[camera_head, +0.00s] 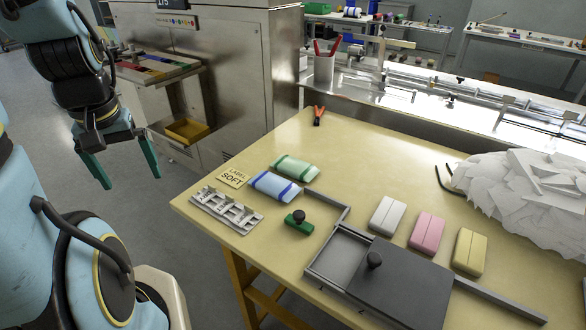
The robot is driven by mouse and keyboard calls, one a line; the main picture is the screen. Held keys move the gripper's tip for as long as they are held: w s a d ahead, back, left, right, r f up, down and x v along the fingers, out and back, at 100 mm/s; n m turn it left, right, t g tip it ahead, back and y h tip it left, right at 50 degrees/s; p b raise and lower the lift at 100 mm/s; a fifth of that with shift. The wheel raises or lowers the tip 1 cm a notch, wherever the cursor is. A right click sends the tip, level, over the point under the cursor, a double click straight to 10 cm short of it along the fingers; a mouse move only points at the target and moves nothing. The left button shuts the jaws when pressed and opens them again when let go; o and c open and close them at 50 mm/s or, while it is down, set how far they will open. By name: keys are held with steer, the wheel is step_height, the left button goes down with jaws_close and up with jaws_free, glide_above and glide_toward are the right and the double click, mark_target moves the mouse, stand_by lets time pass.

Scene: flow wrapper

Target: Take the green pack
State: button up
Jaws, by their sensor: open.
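The green pack (296,167) lies flat on the tan table (385,160), near its left end. It is pale green with darker blue-green bands, and it sits just behind a pale blue pack (274,186) with blue bands. My gripper (126,178) hangs in the air at the left, off the table's left edge, with its two green fingers apart and nothing between them. It is well to the left of the green pack and does not touch it.
A yellow "LABEL SOFT" card (234,177), a grey slotted rack (226,210) and a green knobbed block (298,223) lie close by. A grey tray with a dark lid (400,283), white, pink and yellow packs stand right. A steel machine (245,75) stands behind.

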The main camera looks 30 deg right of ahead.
steer(key=m+g+b, duration=0.2)
steer(key=m+b, duration=0.2)
steer(key=m, duration=2.5)
glide_above(291, 162)
step_height(291, 162, down, 6)
steer(key=f+p, duration=0.1)
steer(key=f, duration=0.4)
steer(key=shift+s+f, duration=0.15)
steer(key=shift+s, duration=0.05)
steer(key=shift+w+a+f+p, duration=0.1)
steer(key=shift+f+p, duration=1.2)
steer(key=shift+f, duration=1.35)
steer(key=c, duration=1.1)
